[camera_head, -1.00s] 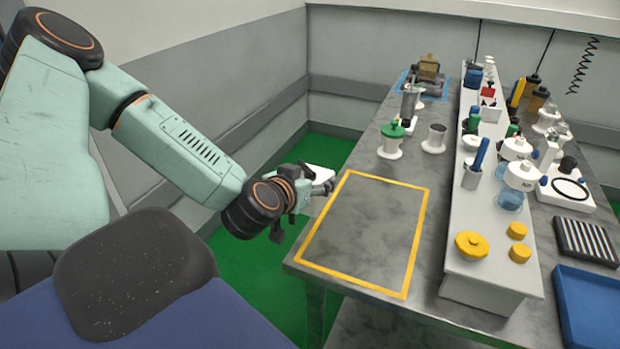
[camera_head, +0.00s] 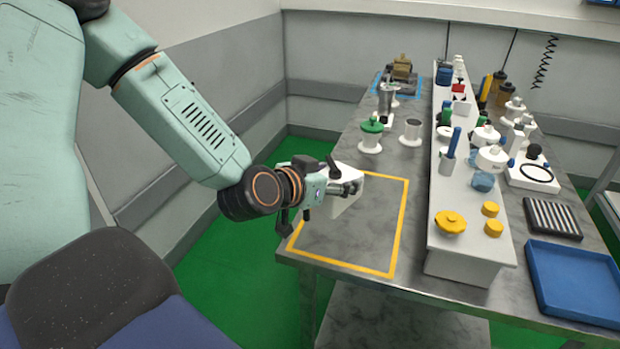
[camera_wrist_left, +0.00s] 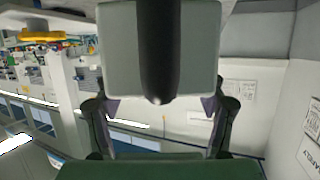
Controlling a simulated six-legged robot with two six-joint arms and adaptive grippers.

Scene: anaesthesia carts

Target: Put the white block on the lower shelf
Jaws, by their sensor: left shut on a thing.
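The white block (camera_head: 345,203) is held by my left gripper (camera_head: 348,187), over the left edge of the yellow-outlined area on the grey table top. A gap under the block cannot be made out clearly. In the left wrist view the block (camera_wrist_left: 118,52) fills the upper middle, partly covered by a dark bar, with the gripper's fingers (camera_wrist_left: 160,108) on either side of it. The lower shelf (camera_head: 405,322) shows as a grey slab under the table top's front edge and looks bare where visible. My right gripper is not in view.
A yellow outline (camera_head: 399,240) marks a bare patch of the table top. A raised white shelf (camera_head: 465,262) with yellow caps and bottles stands to its right. A green-topped container (camera_head: 371,137) stands behind. A blue tray (camera_head: 575,285) lies at the right. Green floor is free at left.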

